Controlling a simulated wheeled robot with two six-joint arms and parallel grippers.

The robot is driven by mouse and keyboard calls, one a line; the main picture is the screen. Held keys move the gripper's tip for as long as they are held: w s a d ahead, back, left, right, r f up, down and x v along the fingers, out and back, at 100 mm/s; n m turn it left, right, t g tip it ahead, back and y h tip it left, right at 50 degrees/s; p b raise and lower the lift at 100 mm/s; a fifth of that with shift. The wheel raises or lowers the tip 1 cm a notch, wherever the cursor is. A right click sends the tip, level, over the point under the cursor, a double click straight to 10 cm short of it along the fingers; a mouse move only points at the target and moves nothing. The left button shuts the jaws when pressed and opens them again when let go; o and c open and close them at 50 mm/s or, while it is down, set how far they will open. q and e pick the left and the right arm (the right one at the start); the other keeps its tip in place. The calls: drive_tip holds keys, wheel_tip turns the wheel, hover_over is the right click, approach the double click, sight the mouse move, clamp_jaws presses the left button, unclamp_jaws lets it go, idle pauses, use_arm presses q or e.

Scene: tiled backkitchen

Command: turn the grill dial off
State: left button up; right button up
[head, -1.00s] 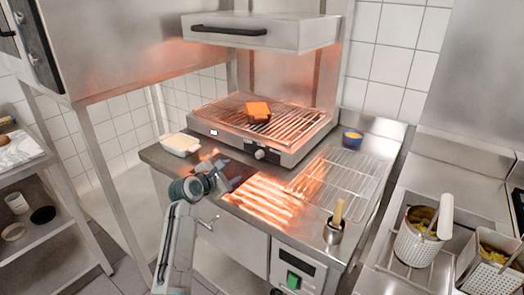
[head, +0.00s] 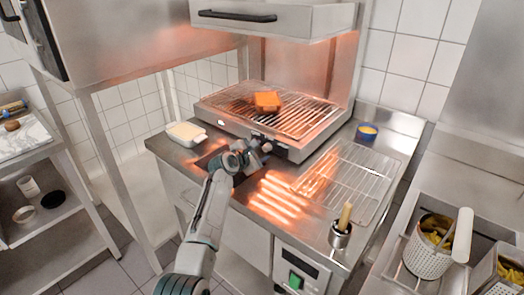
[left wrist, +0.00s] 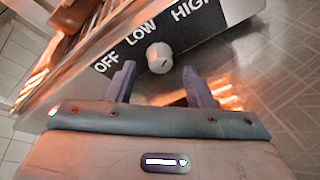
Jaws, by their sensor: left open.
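The grill (head: 297,117) stands on the steel counter with its elements glowing orange and a browned slice (head: 267,101) on its rack. In the left wrist view the grill dial (left wrist: 160,58) is a round pale knob on a dark panel below the words OFF, LOW and HIGH. Its pointer setting is too small to tell. My left gripper (head: 264,148) is in front of the grill's front panel and hides the dial in the head view. In the left wrist view the left gripper (left wrist: 158,86) is open, its fingers on either side of the dial's line and short of it. My right gripper is not in view.
A white dish (head: 187,133) stands left of the grill. Fryer baskets (head: 428,258) stand further right.

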use_arm(q)
drive_tip(key=shift+w+d+f, duration=0.15)
drive_tip(key=shift+w+d, duration=0.2)
drive_tip(key=shift+w, duration=0.15)
drive_tip(key=shift+w+d+f, duration=0.1)
drive_tip(key=shift+w, duration=0.15)
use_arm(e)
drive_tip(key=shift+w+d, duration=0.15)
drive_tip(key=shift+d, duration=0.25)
use_arm(q)
drive_tip(key=shift+c, duration=0.5)
